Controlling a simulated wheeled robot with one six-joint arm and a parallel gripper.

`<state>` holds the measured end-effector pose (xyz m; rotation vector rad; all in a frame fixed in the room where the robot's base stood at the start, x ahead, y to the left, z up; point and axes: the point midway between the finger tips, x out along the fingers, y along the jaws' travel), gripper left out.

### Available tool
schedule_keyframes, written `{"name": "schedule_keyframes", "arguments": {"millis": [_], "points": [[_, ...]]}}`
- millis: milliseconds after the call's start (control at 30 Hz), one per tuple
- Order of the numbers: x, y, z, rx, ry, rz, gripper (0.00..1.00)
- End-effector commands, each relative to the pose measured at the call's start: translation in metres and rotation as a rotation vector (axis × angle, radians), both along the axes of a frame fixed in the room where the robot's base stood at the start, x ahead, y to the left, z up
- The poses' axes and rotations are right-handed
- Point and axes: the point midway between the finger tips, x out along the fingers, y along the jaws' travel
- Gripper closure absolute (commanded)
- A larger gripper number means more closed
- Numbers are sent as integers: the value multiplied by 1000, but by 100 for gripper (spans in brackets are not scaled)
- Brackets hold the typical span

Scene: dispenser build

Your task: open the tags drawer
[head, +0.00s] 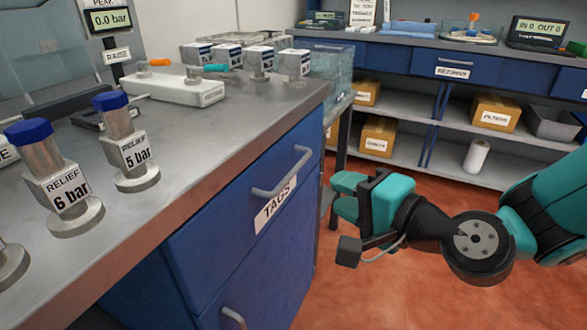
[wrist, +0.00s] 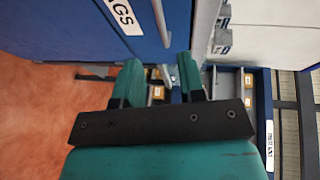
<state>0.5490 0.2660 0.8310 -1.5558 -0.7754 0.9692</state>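The blue tags drawer (head: 245,235) is shut in the bench at the left of the head view, with a white TAGS label (head: 275,205) and a grey bar handle (head: 283,176). In the wrist view the TAGS label (wrist: 120,14) is at the top left, and a grey bar that looks like the handle (wrist: 161,22) stands beyond the fingertips. My gripper (head: 340,196) is to the right of the handle and apart from it in the head view. Its two teal fingers are spread with nothing between them in the wrist view (wrist: 160,72).
A second drawer handle (head: 233,318) sits lower on the same bench. Relief valves (head: 70,190) and other parts stand on the metal benchtop (head: 170,150). A shelf bench with a RETURNS drawer (head: 455,66) is at the back. The red floor (head: 400,300) around my arm is clear.

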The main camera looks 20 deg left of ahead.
Motion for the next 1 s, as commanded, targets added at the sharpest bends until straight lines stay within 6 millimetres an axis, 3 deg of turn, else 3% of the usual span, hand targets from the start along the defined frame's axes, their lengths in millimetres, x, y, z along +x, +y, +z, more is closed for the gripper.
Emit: {"name": "schedule_keyframes", "arguments": {"millis": [300, 500, 700, 1000], "points": [[32, 66, -12, 0, -2, 4, 63], [48, 95, -19, 0, -1, 3, 63], [55, 107, -22, -2, -1, 1, 63], [56, 108, -22, 0, -1, 1, 66]]}}
